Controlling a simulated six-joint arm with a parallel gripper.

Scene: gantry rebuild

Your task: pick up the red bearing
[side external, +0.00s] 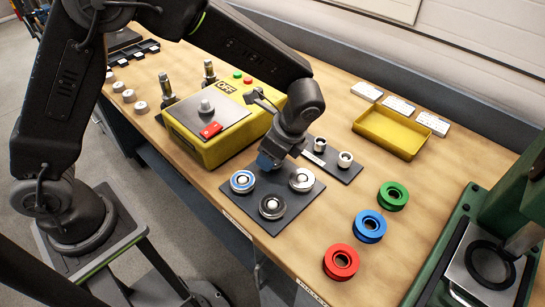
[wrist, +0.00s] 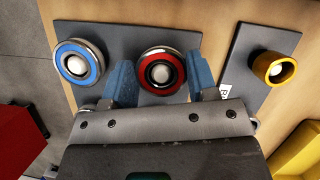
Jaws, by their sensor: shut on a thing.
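The red bearing (wrist: 160,57) has a red ring in a silver rim, with a pale post showing through its centre. In the wrist view it lies between the two blue fingers of my gripper (wrist: 162,78), which is shut on it. In the side view my gripper (side external: 268,162) points down at the far left corner of the dark bearing plate (side external: 292,209) and hides the red bearing. A blue bearing (side external: 243,181), a black bearing (side external: 272,206) and a silver bearing (side external: 301,179) sit on the same plate. The blue bearing (wrist: 79,64) also shows left in the wrist view.
A small plate with two posts (side external: 332,160) stands behind the bearings. A yellow control box (side external: 220,145) is close on the left. Green (side external: 392,196), blue (side external: 369,226) and red (side external: 341,262) rings lie to the right. A yellow tray (side external: 390,132) is behind; a green press (side external: 500,225) stands far right.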

